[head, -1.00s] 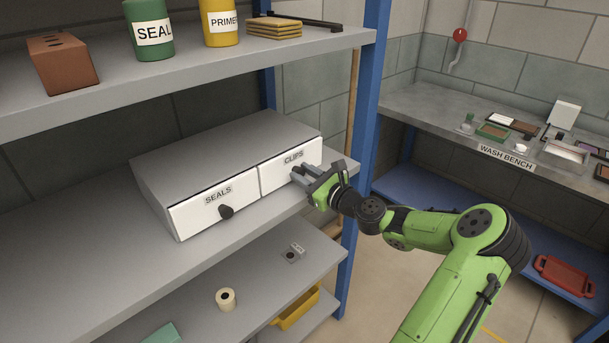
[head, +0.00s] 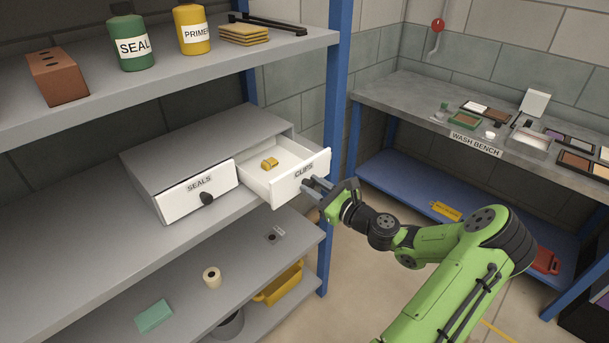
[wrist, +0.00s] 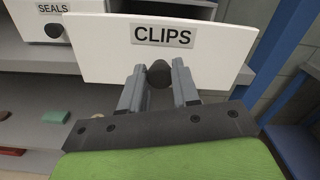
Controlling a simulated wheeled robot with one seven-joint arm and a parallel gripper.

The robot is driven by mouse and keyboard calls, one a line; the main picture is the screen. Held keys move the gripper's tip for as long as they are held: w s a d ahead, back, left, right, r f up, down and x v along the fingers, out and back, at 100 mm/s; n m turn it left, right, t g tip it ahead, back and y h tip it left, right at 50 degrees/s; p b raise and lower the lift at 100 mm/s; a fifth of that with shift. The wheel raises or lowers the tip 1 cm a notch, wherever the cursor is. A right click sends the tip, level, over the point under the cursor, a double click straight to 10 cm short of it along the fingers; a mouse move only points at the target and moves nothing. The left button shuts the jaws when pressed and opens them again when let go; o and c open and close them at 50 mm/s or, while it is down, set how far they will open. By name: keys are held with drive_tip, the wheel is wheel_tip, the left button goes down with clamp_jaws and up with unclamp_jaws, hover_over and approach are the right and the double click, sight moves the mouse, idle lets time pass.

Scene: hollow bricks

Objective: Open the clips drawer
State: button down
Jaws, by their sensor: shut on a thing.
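The clips drawer (head: 297,180) is pulled well out of the grey cabinet (head: 205,150) on the middle shelf. Its white front carries a CLIPS label, also seen in the wrist view (wrist: 163,35). A small yellow item (head: 269,163) lies inside the drawer. My gripper (head: 318,188) is at the drawer's front. In the wrist view, its two grey fingers (wrist: 158,88) are shut on the dark round clips drawer knob (wrist: 158,73). In the head view the knob is hidden by the fingers.
The seals drawer (head: 196,190), with a dark knob, is shut at the left. A blue shelf post (head: 335,130) stands close to the right of the open drawer. The wash bench (head: 430,115) is farther right. Open floor lies between them.

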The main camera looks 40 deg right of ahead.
drive_tip(key=shift+s, duration=1.3)
drive_tip(key=c, duration=0.8)
unclamp_jaws()
drive_tip(key=s, duration=0.5)
drive_tip(key=s+p, duration=0.1)
drive_tip(key=s, duration=0.4)
drive_tip(key=s+p, duration=0.1)
drive_tip(key=s, duration=0.4)
drive_tip(key=shift+s+d, duration=0.25)
drive_tip(key=shift+s, duration=0.1)
